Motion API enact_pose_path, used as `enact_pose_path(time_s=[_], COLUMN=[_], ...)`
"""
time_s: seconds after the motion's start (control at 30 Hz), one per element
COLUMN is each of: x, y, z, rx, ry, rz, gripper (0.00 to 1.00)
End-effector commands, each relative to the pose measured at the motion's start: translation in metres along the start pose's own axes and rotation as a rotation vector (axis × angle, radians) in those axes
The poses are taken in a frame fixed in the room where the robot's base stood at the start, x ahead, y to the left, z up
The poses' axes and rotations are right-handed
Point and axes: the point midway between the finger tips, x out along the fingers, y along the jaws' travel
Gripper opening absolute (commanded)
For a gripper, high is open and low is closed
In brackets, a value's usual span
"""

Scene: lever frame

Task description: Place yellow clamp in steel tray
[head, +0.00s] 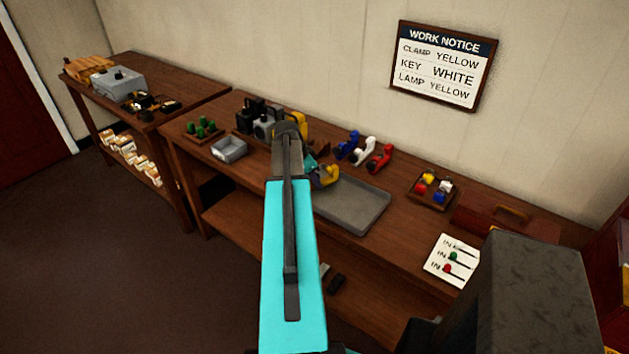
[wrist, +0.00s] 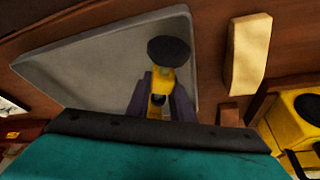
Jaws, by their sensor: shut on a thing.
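The yellow clamp (head: 328,175) is at the left end of the steel tray (head: 352,208) in the head view. In the wrist view the clamp (wrist: 164,78), with its round black pad, stands out in front of the grey tray (wrist: 85,68). My gripper (wrist: 161,100) is shut on the clamp, with dark fingers on both sides of it. In the head view my gripper (head: 317,172) is partly hidden behind my arm. The clamp overlaps the tray in both views; I cannot tell whether it touches it. The visible tray floor looks empty.
Blue (head: 346,146), white (head: 363,151) and red (head: 380,158) clamps stand behind the tray. A grey bin (head: 229,149) and a yellow boxlike object (head: 298,124) are to the left. A small tray of coloured pieces (head: 433,190) is right. The wall notice (head: 442,65) reads "CLAMP YELLOW".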

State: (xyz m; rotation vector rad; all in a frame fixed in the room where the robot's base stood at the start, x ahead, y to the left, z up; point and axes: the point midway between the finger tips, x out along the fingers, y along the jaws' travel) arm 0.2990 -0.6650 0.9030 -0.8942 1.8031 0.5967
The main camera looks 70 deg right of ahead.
Motion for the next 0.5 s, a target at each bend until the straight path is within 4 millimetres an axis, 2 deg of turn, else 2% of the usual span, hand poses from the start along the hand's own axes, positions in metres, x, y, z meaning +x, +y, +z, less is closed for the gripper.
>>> enact_pose_path(time_s=[0.5], x=[0.0080], y=[0.0001], z=[0.0028], rx=[0.000], ry=[0.001], rz=[0.000], gripper=[0.00])
